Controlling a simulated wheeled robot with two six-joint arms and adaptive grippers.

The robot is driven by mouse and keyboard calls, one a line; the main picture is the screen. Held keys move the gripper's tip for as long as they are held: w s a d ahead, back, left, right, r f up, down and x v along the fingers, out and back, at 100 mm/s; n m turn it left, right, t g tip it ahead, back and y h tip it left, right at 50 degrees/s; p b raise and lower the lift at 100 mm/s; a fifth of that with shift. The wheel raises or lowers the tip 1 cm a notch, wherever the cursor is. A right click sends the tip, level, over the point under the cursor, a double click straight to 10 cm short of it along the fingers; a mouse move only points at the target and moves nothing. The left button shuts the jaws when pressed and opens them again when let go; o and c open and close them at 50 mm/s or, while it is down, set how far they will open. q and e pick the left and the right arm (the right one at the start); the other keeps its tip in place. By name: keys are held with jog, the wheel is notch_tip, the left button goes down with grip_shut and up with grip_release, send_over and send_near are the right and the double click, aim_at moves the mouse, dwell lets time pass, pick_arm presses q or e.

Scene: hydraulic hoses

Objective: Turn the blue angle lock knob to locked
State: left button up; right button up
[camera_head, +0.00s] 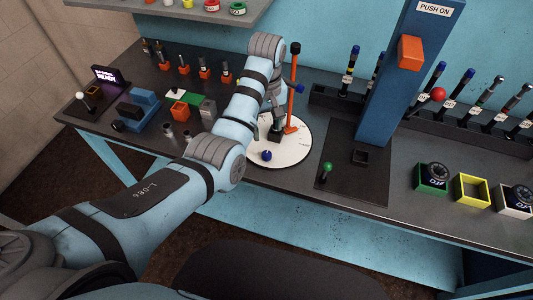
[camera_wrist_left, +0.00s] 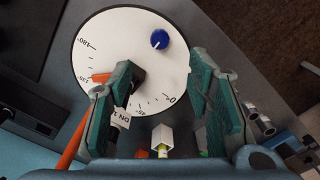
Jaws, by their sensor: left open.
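The blue angle lock knob (camera_head: 266,155) sits near the front edge of a round white dial plate (camera_head: 296,150). In the left wrist view the knob (camera_wrist_left: 160,39) has a small white mark and lies beyond the fingertips, between their lines. The plate (camera_wrist_left: 100,40) carries angle marks there. My left gripper (camera_wrist_left: 163,68) is open, with its teal fingers apart above the plate and nothing seen between them touching the knob. A black block on the plate (camera_wrist_left: 137,77) is partly hidden by one finger. In the head view my arm hides much of this gripper. My right gripper is not in view.
A blue press column (camera_head: 405,85) and a green-knobbed lever (camera_head: 327,168) are to the right. Small coloured boxes (camera_head: 180,110) lie left of my arm.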

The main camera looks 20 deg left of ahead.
aim_at(267, 153)
pick_arm(q)
notch_tip(267, 153, down, 12)
jog(key=shift+r+b, duration=0.1)
jog(key=shift+b, duration=0.45)
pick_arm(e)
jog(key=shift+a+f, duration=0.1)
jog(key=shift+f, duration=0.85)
pick_arm(q)
jog(key=shift+c, duration=0.3)
grip_shut()
